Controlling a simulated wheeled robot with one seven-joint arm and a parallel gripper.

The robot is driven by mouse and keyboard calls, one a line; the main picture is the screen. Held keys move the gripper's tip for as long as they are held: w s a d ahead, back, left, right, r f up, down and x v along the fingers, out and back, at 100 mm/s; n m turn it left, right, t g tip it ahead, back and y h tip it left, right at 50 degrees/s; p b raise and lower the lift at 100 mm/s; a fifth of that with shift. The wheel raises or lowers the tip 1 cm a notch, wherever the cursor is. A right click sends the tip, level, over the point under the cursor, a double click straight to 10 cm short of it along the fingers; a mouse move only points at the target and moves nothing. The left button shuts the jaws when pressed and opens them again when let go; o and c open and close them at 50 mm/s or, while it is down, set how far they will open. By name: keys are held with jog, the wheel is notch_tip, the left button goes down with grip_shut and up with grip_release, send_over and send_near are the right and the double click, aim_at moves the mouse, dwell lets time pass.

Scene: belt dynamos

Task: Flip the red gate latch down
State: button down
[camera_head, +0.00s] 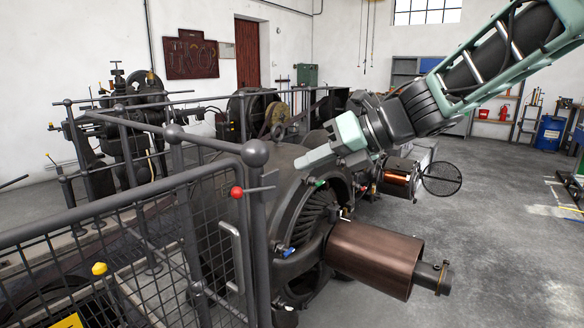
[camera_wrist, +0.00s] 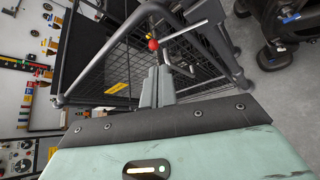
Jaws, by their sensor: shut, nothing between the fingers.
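The red gate latch is a red ball knob (camera_head: 237,192) on a thin grey bar, set near the top of the gate's end post. The bar lies roughly level and reaches right from the knob. In the wrist view the red knob (camera_wrist: 153,44) shows just beyond my fingertips, with the bar slanting up to the right. My gripper (camera_head: 299,163) is shut and empty, above and right of the latch in the head view. Its fingers (camera_wrist: 157,72) are together in the wrist view. They look apart from the knob, though the exact gap is hard to judge.
The dark mesh gate (camera_head: 130,240) and its railing fill the left front. A pale pull handle (camera_head: 236,256) sits below the latch. A large dynamo with a brown drum (camera_head: 375,258) stands close on the right, beneath my arm. Open grey floor (camera_head: 490,240) lies further right.

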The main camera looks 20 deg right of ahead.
jog(key=shift+v, duration=1.3)
